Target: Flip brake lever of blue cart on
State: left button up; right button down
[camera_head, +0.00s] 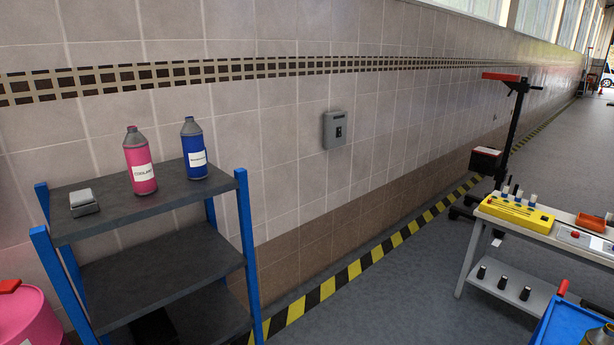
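A blue cart (566,325) shows only in part at the bottom right corner, cut off by the picture edge. A red handle-like piece (563,288) sticks up at its back left corner; I cannot tell whether this is the brake lever or how it is set. Neither of my grippers is in view.
A blue-framed shelf (243,235) holding a pink bottle (139,160) and a blue bottle (194,148) stands at left. A white bench (476,238) stands behind the cart. A black stand (512,130) is farther back. Grey floor between shelf and bench is clear.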

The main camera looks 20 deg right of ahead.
aim_at(564, 284)
jog(key=i+l+z, duration=0.15)
jog(key=i+z, duration=0.65)
jog(key=i+j+z, duration=0.1)
jog(key=i+z, duration=0.3)
jog(key=i+l+z, duration=0.1)
jog(key=i+z, duration=0.6)
jog(key=i, duration=0.15)
jog(key=i+j+z, duration=0.1)
jog(key=i+z, duration=0.25)
jog(key=i+l+z, duration=0.1)
jog(key=i, duration=0.65)
